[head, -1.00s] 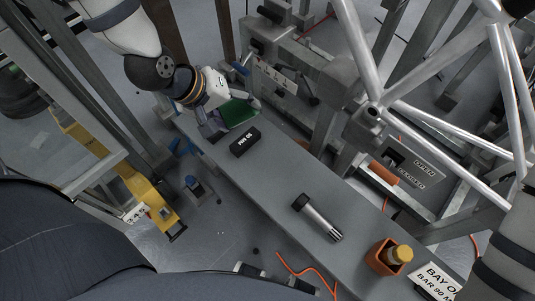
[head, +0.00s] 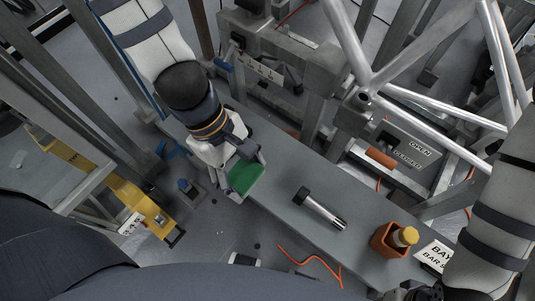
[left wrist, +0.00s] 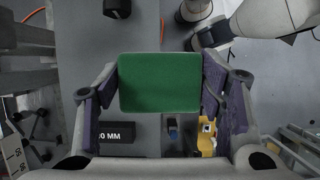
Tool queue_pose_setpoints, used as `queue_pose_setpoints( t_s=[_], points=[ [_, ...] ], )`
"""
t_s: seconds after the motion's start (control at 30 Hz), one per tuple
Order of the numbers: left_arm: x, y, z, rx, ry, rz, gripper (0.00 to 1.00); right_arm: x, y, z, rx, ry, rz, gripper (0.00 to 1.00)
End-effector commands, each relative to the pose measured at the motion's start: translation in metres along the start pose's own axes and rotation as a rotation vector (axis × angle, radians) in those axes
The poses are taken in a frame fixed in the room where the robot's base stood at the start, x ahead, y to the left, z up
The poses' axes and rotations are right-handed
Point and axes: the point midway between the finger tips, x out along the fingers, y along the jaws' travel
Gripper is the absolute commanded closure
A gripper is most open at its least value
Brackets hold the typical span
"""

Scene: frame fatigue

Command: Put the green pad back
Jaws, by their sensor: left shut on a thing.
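The green pad (head: 245,177) is a flat, rounded rectangle. My left gripper (head: 247,168) is shut on it over the near-left part of the grey bench (head: 290,225). In the left wrist view the pad (left wrist: 160,82) sits between the two purple-lined fingers, spanning the gap. The pad appears to be held above the bench, though the height is hard to judge. My right arm comes in at the right of the head view; its dark end (head: 418,292) is cut by the bottom edge, so its fingers do not show clearly.
A black block (left wrist: 112,137) marked "MM" lies below the left finger. A metal frame (head: 375,75) rises behind. A white sign (head: 437,255) is at right.

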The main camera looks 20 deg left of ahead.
Motion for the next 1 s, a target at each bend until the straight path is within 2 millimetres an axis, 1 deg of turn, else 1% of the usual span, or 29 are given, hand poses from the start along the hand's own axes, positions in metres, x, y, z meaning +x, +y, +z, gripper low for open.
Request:
queue_pose_setpoints(
  t_s=[0.03, 0.13, 0.17, 0.2, 0.3, 0.43, 0.53, 0.63, 0.67, 0.7, 0.87, 0.9, 0.97, 1.0],
  points=[
    [0.013, 0.015, -0.008, 0.0, 0.002, -0.011, 0.6, 0.01, 0.0, 0.006, 0.0, -0.03, 0.001, 0.6],
    [0.025, 0.046, -0.019, 0.0, 0.0, -0.013, 0.6, 0.019, 0.001, 0.012, 0.0, -0.056, 0.003, 0.6],
    [0.029, 0.054, -0.023, 0.0, 0.0, -0.013, 0.6, 0.022, 0.001, 0.014, 0.0, -0.064, 0.003, 0.6],
    [0.04, 0.06, -0.028, -0.005, -0.005, -0.017, 0.6, 0.026, 0.001, 0.017, 0.0, -0.077, 0.004, 0.6],
    [0.056, 0.076, -0.038, -0.005, -0.004, -0.014, 0.6, 0.034, 0.001, 0.021, -0.001, -0.098, 0.005, 0.6],
    [0.065, 0.088, -0.045, -0.003, -0.003, -0.009, 0.6, 0.038, 0.001, 0.024, -0.001, -0.108, 0.005, 0.6],
    [0.08, 0.099, -0.053, -0.002, -0.003, -0.01, 0.6, 0.045, 0.002, 0.028, -0.002, -0.126, 0.006, 0.6],
    [0.094, 0.098, -0.058, -0.005, -0.005, -0.009, 0.6, 0.045, 0.002, 0.028, -0.002, -0.126, 0.006, 0.6],
    [0.096, 0.098, -0.059, -0.004, -0.004, -0.008, 0.6, 0.045, 0.002, 0.028, -0.002, -0.127, 0.006, 0.6],
    [0.097, 0.099, -0.06, -0.003, -0.003, -0.006, 0.64, 0.045, 0.002, 0.028, -0.002, -0.126, 0.006, 0.6],
    [0.096, 0.099, -0.06, -0.001, 0.0, -0.003, 0.64, 0.044, 0.002, 0.027, -0.002, -0.125, 0.006, 0.6],
    [0.096, 0.099, -0.06, -0.001, 0.0, -0.003, 0.31, 0.044, 0.002, 0.027, -0.002, -0.125, 0.006, 0.6],
    [0.096, 0.099, -0.06, -0.001, -0.001, -0.003, 0.18, 0.044, 0.002, 0.027, -0.002, -0.125, 0.006, 0.6],
    [0.096, 0.099, -0.06, -0.001, -0.001, -0.004, 0.18, 0.044, 0.002, 0.027, -0.002, -0.125, 0.006, 0.6]
  ],
)
